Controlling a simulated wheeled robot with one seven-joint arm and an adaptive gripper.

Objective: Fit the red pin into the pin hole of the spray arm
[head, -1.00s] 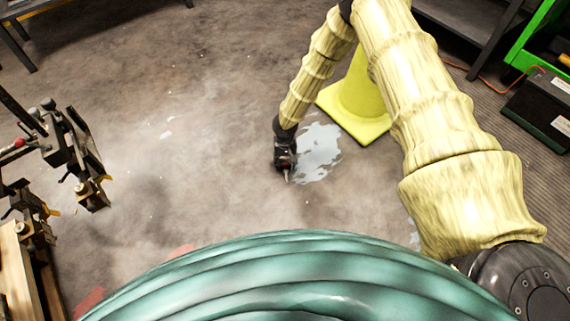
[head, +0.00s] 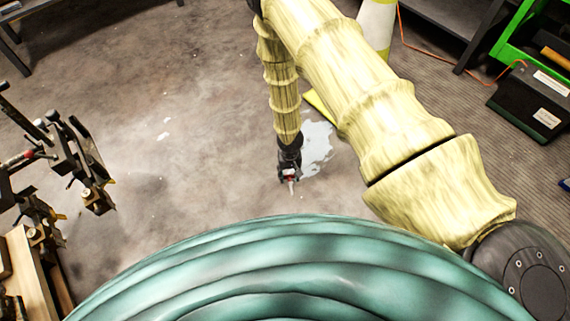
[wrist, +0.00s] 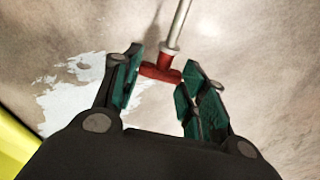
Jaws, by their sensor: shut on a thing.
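My gripper (head: 290,181) hangs above the floor in the middle of the head view. In the wrist view my gripper (wrist: 158,85) has its two green-padded fingers on either side of the red pin (wrist: 160,69), shut on its red crossbar. A pale metal shaft of the pin points away from the gripper, toward the top of the wrist view. In the head view the pin (head: 291,178) is a small red spot with a light tip at the gripper. I cannot make out the spray arm or its pin hole in either view.
Clamps on a stand (head: 75,160) are at the left. A yellow-based cone (head: 376,25) stands behind my arm. A dark case (head: 530,105) and green frame (head: 530,45) are at the right. A pale paint patch (head: 316,148) marks the floor. Open floor lies left of my gripper.

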